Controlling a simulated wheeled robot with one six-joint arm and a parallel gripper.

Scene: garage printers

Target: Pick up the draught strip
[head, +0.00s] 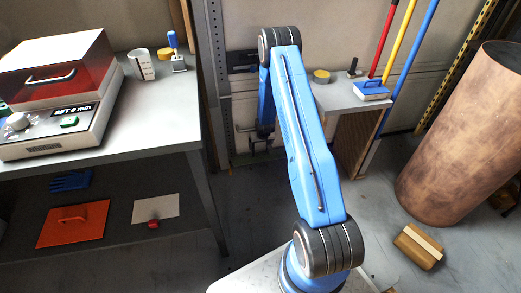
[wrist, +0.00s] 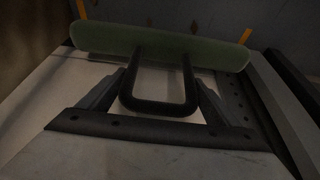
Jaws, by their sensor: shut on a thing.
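The draught strip (wrist: 160,45) is a long, dull green padded bar with a black U-shaped handle (wrist: 160,108). It lies across the upper part of the wrist view. My gripper (wrist: 162,88) has its two fingers on either side of the handle and is shut on it. The wrist view is dark, so I cannot tell whether the strip touches anything behind it. In the head view my blue arm reaches away toward the back wall, and I cannot make out the strip there.
Orange posts (wrist: 82,10) show near both strip ends. A left workbench (head: 165,105) carries a red-lidded machine (head: 60,65) and a measuring cup (head: 142,65). A small bench (head: 335,97) holds a blue-topped block (head: 371,90).

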